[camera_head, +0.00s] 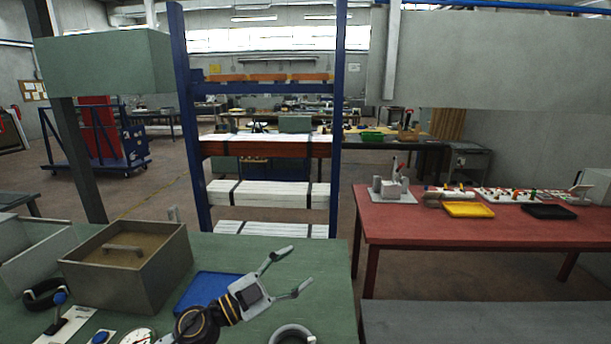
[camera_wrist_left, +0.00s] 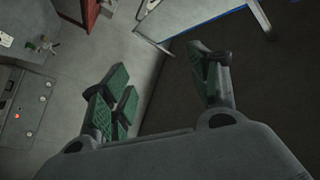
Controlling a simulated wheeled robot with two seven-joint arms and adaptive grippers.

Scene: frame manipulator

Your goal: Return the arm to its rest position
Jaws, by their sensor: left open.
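My left gripper (camera_head: 292,270) is over the right part of the green table (camera_head: 335,262) in the head view. Its two fingers are spread apart, with nothing between them. In the left wrist view, the open gripper (camera_wrist_left: 160,85) shows green finger pads on either side, with only floor and distant furniture behind them. My right arm and gripper do not show.
A brown box (camera_head: 150,285) with a handle and a blue tray (camera_head: 205,290) are left of the gripper. A grey round container (camera_head: 292,335) is just below it. A red table (camera_head: 450,228) holding trays stands right. A blue-framed shelf (camera_head: 190,150) is behind.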

